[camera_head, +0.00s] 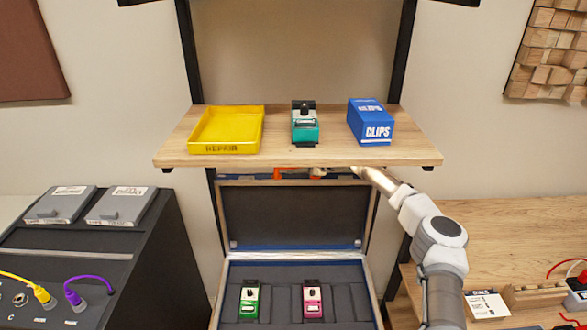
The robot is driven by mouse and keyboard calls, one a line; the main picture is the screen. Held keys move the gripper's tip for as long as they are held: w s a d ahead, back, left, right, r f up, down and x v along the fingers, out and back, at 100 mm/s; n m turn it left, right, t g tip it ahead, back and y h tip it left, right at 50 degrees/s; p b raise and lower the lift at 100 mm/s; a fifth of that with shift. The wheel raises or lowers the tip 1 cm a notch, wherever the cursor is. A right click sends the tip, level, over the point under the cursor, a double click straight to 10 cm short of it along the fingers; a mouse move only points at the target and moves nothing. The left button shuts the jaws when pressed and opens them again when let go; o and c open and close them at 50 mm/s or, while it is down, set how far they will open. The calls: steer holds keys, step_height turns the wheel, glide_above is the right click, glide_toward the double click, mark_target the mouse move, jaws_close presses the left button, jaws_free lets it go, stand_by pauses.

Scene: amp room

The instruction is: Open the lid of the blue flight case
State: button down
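The blue-edged flight case (219,303) stands below the shelf, its lid (292,212) raised and leaning back, dark lining facing me. Inside, a green pedal (249,299) and a pink pedal (312,300) sit in separate padded slots. My arm comes up from the right, in front of the case's right side, to the top edge of the lid. My gripper (318,173) is at that top edge, mostly hidden under the shelf. A small orange part (284,173) shows beside it. I cannot see the fingers clearly, nor whether they touch the lid.
The wooden shelf (290,158) is close above the lid and my gripper. It holds a yellow tray (227,112), a teal pedal (304,124) and a blue clips box (370,122). A black console (150,265) stands left and a wooden bench (520,232) right.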

steer(key=c, duration=0.7)
jaws_free()
steer(key=shift+c, duration=0.2)
steer(key=v, duration=0.7)
steer(key=shift+r, duration=0.15)
steer(key=shift+s+d, duration=0.15)
